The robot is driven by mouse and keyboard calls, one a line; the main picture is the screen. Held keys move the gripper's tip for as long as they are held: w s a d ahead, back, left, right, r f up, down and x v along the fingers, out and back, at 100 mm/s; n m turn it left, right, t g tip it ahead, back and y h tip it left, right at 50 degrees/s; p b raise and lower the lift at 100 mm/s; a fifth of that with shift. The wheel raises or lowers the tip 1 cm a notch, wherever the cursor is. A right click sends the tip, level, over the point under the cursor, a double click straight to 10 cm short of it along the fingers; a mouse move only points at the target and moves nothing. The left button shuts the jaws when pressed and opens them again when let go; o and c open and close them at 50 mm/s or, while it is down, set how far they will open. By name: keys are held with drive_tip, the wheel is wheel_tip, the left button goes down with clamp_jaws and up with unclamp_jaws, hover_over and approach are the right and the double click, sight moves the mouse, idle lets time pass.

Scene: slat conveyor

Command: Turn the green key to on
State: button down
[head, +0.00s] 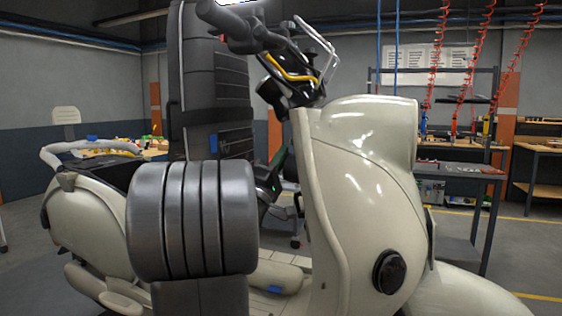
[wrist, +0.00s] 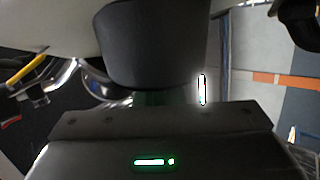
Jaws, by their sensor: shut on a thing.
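A cream scooter (head: 360,170) fills the middle of the head view, with its front shield and handlebars right of my arm. My gripper (head: 279,168) is behind the shield's inner side, below the handlebars, partly hidden by my arm. It is shut on the green key, of which only a little dark green (wrist: 155,98) shows in the wrist view, between the gripper body and a dark rounded part (wrist: 145,45). The key's angle and the lock's markings are hidden.
The scooter's handlebar (head: 245,35) is above my gripper and its seat and rear rail (head: 90,150) are at the left. The floorboard (head: 275,275) is below. A workbench rack (head: 465,170) stands behind at the right, with red coiled hoses (head: 472,60) above.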

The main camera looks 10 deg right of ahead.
drive_tip(key=c, duration=1.5)
unclamp_jaws()
drive_tip(key=shift+o, duration=0.2)
drive_tip(key=b+v, duration=0.1)
drive_tip(key=v, duration=1.2)
drive_tip(key=shift+s+a+f, duration=0.2)
drive_tip(key=shift+a+f, duration=0.05)
drive_tip(key=shift+b+v, duration=1.65)
drive_tip(key=shift+v, duration=1.35)
drive_tip(key=shift+r, duration=0.15)
drive_tip(key=p+x, duration=0.3)
drive_tip(key=x, duration=0.9)
drive_tip(key=shift+w+d+p, duration=0.25)
drive_tip(key=shift+p, duration=0.05)
